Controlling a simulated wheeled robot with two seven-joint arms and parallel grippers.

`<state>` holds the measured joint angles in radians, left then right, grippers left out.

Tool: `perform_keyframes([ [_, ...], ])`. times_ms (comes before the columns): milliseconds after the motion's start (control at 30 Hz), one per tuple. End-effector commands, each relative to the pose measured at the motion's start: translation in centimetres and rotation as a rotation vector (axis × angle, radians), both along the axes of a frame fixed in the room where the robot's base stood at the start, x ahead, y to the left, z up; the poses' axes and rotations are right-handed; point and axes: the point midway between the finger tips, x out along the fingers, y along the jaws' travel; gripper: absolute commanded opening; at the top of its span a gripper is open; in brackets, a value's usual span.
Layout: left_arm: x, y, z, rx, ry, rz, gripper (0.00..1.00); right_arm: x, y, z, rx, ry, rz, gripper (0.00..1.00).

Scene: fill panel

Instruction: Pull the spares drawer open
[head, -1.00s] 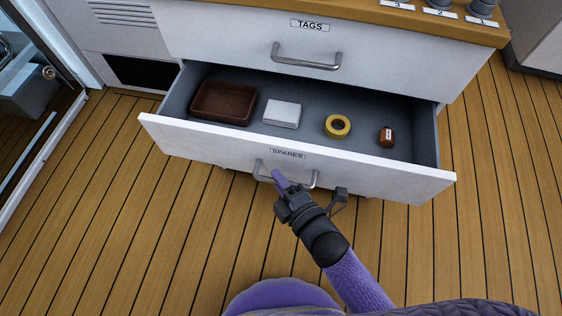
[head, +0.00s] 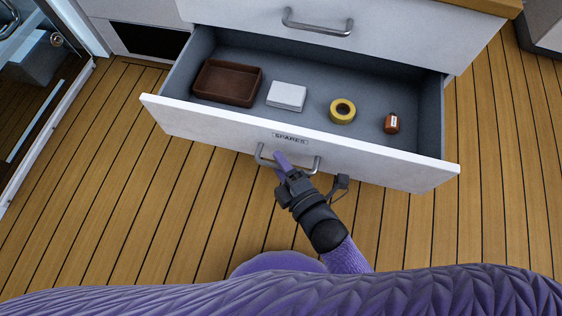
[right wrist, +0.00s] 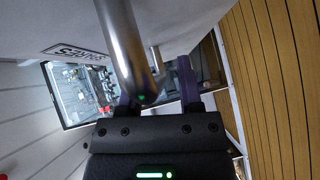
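The spares drawer (head: 205,124) stands well open, its white front carrying a SPARES label and a grey metal bar handle (head: 268,161). My right gripper (head: 281,162) is at the handle, with a purple finger overlapping the bar in the head view. In the right wrist view the handle (right wrist: 124,45) runs close in front of the gripper (right wrist: 157,92). Its two purple fingers stand apart there, and the bar partly hides the left one. A gap shows beside the bar, so the fingers do not look clamped on it. My left gripper is not in view.
Inside the drawer lie a brown tray (head: 228,83), a white box (head: 287,96), a yellow tape roll (head: 342,111) and a small brown bottle (head: 392,123). Another drawer (head: 390,30) above is shut. A glass door (head: 38,100) is at left. The plank floor (head: 110,215) is clear.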

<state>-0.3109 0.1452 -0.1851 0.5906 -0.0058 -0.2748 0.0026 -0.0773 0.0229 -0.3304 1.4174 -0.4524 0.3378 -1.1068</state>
Motion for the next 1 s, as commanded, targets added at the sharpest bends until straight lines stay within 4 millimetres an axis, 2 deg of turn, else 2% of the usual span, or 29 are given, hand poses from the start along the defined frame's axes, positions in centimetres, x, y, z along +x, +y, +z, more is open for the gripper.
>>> perform_keyframes([
  [267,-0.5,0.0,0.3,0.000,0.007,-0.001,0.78,-0.1,-0.1,0.2,0.001,-0.002,0.001,0.52],
  [367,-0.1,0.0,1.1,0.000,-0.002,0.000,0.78,-1.5,-0.8,0.7,0.000,-0.001,0.000,0.52],
  [500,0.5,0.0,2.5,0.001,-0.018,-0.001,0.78,-4.8,-2.5,1.4,0.000,-0.001,0.000,0.52],
  [700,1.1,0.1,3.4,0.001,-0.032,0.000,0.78,-8.1,-4.2,1.6,0.000,-0.001,0.000,0.52],
  [1000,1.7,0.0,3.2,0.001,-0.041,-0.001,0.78,-8.7,-4.6,1.4,0.000,-0.002,0.001,0.52],
])
